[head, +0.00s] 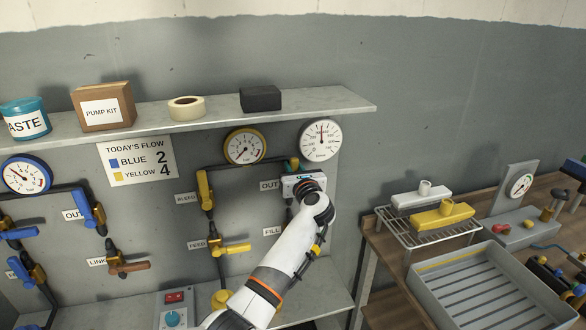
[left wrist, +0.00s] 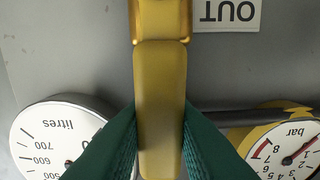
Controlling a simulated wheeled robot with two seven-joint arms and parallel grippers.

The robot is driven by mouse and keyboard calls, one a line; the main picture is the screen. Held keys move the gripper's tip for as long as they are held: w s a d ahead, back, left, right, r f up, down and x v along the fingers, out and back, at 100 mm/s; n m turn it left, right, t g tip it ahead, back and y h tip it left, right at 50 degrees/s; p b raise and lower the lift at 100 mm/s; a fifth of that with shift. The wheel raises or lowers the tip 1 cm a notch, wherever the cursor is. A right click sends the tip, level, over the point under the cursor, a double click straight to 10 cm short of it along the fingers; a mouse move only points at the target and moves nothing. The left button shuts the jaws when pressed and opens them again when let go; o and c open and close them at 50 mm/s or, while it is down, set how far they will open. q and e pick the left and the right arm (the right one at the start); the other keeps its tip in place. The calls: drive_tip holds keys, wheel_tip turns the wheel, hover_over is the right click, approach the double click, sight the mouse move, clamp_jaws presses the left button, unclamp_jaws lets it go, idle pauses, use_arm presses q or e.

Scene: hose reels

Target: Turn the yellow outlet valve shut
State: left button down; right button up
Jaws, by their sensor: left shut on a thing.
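The yellow outlet valve's lever (left wrist: 160,100) stands straight up and down in the left wrist view, beside an upside-down OUT label (left wrist: 227,12). My left gripper (left wrist: 160,130) is shut on the lever, with a green fingertip against each side. In the head view my left gripper (head: 300,184) is at the panel, right of the OUT label (head: 269,185). It hides most of the valve there; a bit of yellow (head: 293,163) shows just above it. My right gripper is not in view.
A yellow bar gauge (head: 244,146) and a white litres gauge (head: 321,140) sit above the valve, below a shelf (head: 340,104). A yellow FEED valve (head: 232,249) and a BLEED valve (head: 205,190) lie to the left. A bench with a grey tray (head: 432,268) stands right.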

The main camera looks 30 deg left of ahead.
use_arm(q)
drive_tip(key=shift+w+d+f+m, duration=0.1)
drive_tip(key=shift+w+d+m, duration=0.35)
drive_tip(key=shift+m, duration=0.55)
drive_tip(key=w+d+m, duration=0.1)
drive_tip(key=m, duration=0.1)
drive_tip(key=w+f+m, duration=0.1)
drive_tip(key=m, duration=0.1)
drive_tip(key=w+d+f+m+p, duration=0.1)
drive_tip(key=m, duration=0.2)
drive_tip(key=shift+w+d+f, duration=0.1)
drive_tip(key=shift+d+f, duration=0.15)
drive_tip(key=shift+d, duration=0.05)
drive_tip(key=shift+w+d+f+m, duration=0.25)
drive_tip(key=shift+f+m, duration=0.6)
drive_tip(key=shift+m, duration=0.6)
drive_tip(key=shift+w+d+f+m, duration=0.2)
drive_tip(key=shift+f+m, duration=0.65)
drive_tip(key=shift+m, duration=0.55)
drive_tip(key=shift+w+d+f+m, duration=0.25)
drive_tip(key=shift+f+m, duration=0.6)
drive_tip(key=shift+m, duration=0.6)
drive_tip(key=shift+a, duration=0.1)
drive_tip(key=c, duration=1.2)
unclamp_jaws()
drive_tip(key=shift+c, duration=0.2)
